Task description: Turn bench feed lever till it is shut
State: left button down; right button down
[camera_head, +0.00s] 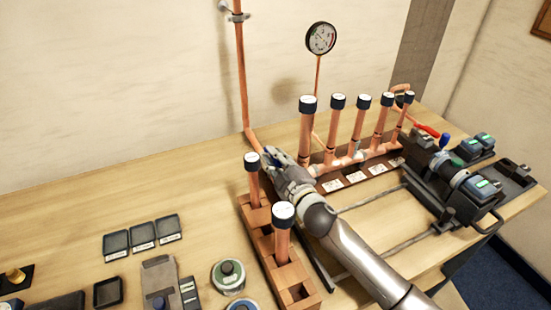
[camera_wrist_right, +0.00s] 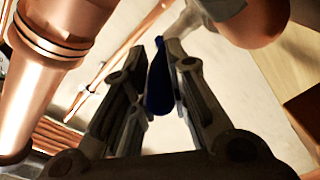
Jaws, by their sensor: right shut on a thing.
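The bench feed lever shows as a dark blue handle (camera_wrist_right: 158,84) between the two fingers of my right gripper (camera_wrist_right: 168,62) in the right wrist view. The fingers are shut on it. In the head view my right gripper (camera_head: 277,158) is low over the bench at the foot of the copper feed pipe (camera_head: 242,75), left of the manifold (camera_head: 345,162). There the gripper covers most of the lever and its valve, so the lever's angle is hard to tell. My left gripper is not in view.
A wooden rack (camera_head: 267,243) with capped copper pipes stands close beside my right arm. Several capped uprights and a gauge (camera_head: 321,38) rise behind and right of the gripper. A dark clamp machine (camera_head: 447,178) is at right. Small trays (camera_head: 143,236) lie left; the back left bench is clear.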

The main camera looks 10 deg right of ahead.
jog(key=shift+s+a+m+h+b, duration=0.1)
jog(key=shift+a+m+h+b, duration=0.25)
jog(key=shift+m+h+b, duration=0.55)
jog(key=shift+p, duration=0.3)
jog(key=c, duration=1.4)
grip_release()
jog(key=s, duration=0.4)
jog(key=s+d, duration=0.1)
jog(key=s, duration=0.7)
jog(key=shift+d, duration=0.25)
